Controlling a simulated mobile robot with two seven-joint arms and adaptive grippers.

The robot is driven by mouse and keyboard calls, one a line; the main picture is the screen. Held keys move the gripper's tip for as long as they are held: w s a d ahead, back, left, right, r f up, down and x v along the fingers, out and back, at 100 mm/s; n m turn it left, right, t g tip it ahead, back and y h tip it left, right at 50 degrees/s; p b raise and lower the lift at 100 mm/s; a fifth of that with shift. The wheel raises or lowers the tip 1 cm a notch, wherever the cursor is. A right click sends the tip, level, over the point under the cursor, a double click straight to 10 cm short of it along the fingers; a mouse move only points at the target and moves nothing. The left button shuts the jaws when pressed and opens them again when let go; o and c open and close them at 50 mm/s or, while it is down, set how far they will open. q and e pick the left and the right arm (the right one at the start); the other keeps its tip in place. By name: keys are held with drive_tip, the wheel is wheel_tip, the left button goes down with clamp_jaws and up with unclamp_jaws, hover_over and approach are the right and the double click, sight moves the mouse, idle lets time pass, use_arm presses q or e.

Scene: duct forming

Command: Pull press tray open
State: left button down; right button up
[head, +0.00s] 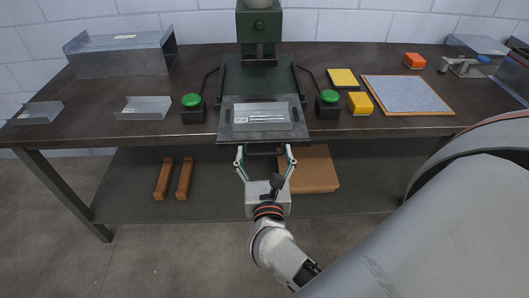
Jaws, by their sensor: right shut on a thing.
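The press tray (230,134) is a dark flat tray with a raised rim at the middle front of the bench, in front of the green press (259,35). A shiny metal sheet (262,113) with a small label lies on it. The tray's front edge reaches about the bench's front edge. The handle is mostly hidden under the tray's edge. My left gripper is not in view.
Green push buttons (191,100) (329,96) stand on black boxes either side of the tray. Bent metal ducts (123,55) are on the left. Yellow blocks (360,103) and a framed board (405,95) are on the right. A lower shelf holds a brown box (315,170).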

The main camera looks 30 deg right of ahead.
drive_tip(key=o, duration=1.3)
drive_tip(key=shift+a, duration=0.1)
drive_tip(key=v, duration=1.2)
drive_tip(key=w+a+r+n+t+y, duration=0.2)
drive_tip(key=a+n+t+y, duration=0.3)
drive_tip(key=n, duration=0.9)
drive_tip(key=a+f+n+g+y+p, duration=0.1)
drive_tip(key=a+f+n+y, duration=0.3)
drive_tip(key=n, duration=0.5)
drive_tip(key=a+f+n+g+y, duration=0.1)
drive_tip(key=a+f+n+y, duration=0.1)
drive_tip(key=f+n+y, duration=0.5)
drive_tip(key=s+d+f+n+g+h, duration=0.2)
drive_tip(key=s+d+f+n+g, duration=0.1)
drive_tip(key=f+n, duration=0.5)
drive_tip(key=s+d+f+n+g+h, duration=0.1)
drive_tip(key=s+d+f+n+g, duration=0.2)
drive_tip(key=f+n, duration=0.5)
drive_tip(key=shift+s+d+f+n+g+h+p, duration=0.4)
drive_tip(key=shift+d+f+g, duration=0.2)
drive_tip(key=shift+d+g, duration=0.25)
